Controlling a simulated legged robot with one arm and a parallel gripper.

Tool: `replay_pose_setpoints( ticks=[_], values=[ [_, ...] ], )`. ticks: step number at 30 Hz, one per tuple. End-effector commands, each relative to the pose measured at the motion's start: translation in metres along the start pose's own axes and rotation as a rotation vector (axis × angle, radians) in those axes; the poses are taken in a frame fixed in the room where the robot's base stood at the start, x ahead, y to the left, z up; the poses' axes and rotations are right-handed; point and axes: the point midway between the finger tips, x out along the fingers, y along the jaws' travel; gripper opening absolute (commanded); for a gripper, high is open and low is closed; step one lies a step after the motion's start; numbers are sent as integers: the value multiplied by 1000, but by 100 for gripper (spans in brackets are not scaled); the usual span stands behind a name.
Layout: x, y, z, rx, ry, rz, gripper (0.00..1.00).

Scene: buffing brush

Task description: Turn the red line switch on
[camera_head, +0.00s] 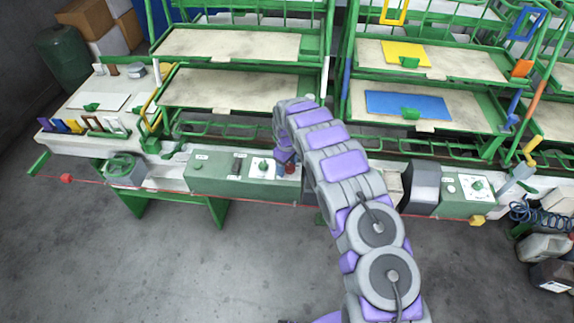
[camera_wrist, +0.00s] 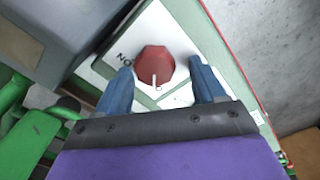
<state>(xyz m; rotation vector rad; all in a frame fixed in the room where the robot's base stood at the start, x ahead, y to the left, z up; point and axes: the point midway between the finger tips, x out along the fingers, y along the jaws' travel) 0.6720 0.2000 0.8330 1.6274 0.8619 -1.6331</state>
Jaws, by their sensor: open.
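The red line switch (camera_wrist: 154,65) is a red rotary knob on a white plate. A white mark on the knob points down in the wrist view, near an "O" label; an "ON" label is at its upper left. I cannot tell how far the fingertips are above the plate. In the head view my gripper (camera_head: 285,158) is at the right end of the green control box (camera_head: 222,176). A bit of the red switch (camera_head: 291,169) shows beside it.
A second control box (camera_head: 465,192) with a green knob is to the right of my arm. A red cord (camera_head: 140,187) runs along the front of the bench. Green racks with trays (camera_head: 230,88) stand behind. The floor in front is clear.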

Motion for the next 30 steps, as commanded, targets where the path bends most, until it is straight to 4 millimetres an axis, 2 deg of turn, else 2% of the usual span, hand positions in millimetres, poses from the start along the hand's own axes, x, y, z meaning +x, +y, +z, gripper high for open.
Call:
replay_pose_setpoints(
  ticks=[2, 20, 30],
  values=[
    [-1, 2, 2, 1, 1, -1, 69],
    [0, 1, -2, 1, 0, 2, 13],
    [-1, 1, -3, 26, 3, 2, 13]
  ],
)
